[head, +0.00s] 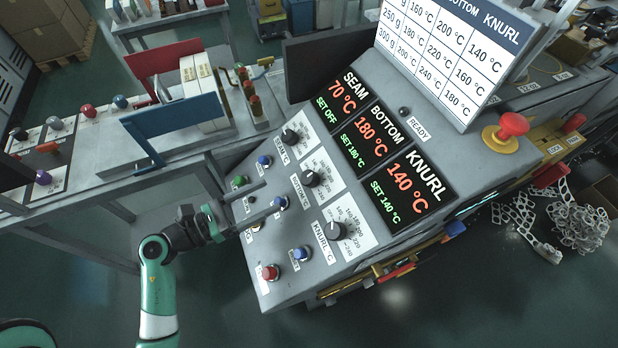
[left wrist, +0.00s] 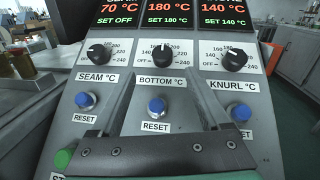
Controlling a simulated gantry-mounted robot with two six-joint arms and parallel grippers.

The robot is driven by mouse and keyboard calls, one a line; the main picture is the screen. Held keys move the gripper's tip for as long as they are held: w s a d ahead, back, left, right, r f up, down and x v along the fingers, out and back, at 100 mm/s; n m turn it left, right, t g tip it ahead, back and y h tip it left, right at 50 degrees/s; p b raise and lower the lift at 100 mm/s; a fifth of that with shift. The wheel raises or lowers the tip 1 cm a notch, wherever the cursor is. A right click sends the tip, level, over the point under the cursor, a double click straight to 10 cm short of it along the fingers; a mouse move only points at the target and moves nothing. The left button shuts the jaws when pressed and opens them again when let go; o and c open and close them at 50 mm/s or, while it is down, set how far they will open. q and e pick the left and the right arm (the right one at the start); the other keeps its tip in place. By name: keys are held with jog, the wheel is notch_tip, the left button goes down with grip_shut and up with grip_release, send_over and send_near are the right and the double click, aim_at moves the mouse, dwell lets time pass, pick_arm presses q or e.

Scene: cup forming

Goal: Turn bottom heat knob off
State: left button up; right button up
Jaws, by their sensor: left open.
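The bottom heat knob (head: 311,178) is a black dial on the grey sloped control panel (head: 275,290). It also shows in the left wrist view (left wrist: 162,56), with its white mark pointing roughly up. The display above it (head: 368,135) reads BOTTOM 180 °C, SET 180 °C. My left gripper (head: 270,197) is open and empty over the lower panel. Its fingers point towards the bottom knob but stop short of it. In the left wrist view, the blue BOTTOM reset button (left wrist: 157,106) shows between the fingers. My right gripper is not in view.
The seam knob (head: 290,137) and knurl knob (head: 335,231) flank the bottom knob. Several blue reset buttons, a green button (head: 238,182) and a red button (head: 269,272) are close by. A red mushroom button (head: 513,124) stands at the panel's right.

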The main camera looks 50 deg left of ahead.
aim_at(305, 179)
pick_arm(q)
jog(key=x, duration=1.1)
jog(key=shift+w+d+b, duration=0.25)
jog(key=shift+d+b, duration=0.05)
jog(key=shift+b, duration=0.05)
grip_shut()
